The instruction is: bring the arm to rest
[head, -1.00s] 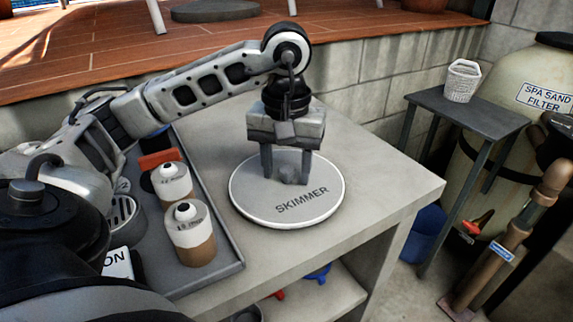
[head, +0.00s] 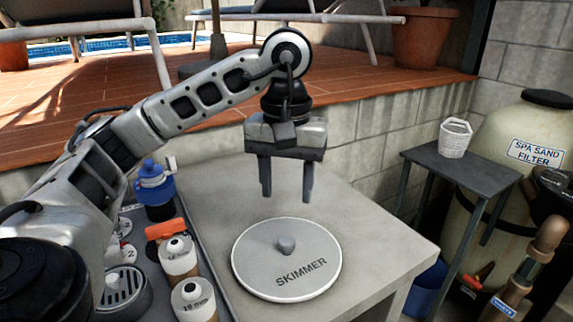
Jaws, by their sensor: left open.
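My left gripper (head: 287,192) is open and empty, pointing down above the counter. It hangs above the round white skimmer lid (head: 262,262), apart from it. My left arm (head: 185,105) comes in from the left, bent at the elbow above the tray. My right gripper is not in view.
A grey tray (head: 206,262) at left holds a blue-capped bottle (head: 155,187), an orange item (head: 165,229) and two white-topped containers (head: 178,256). At right, a side table (head: 465,172) carries a white basket (head: 455,138) beside the spa sand filter (head: 520,185). The counter's right part is clear.

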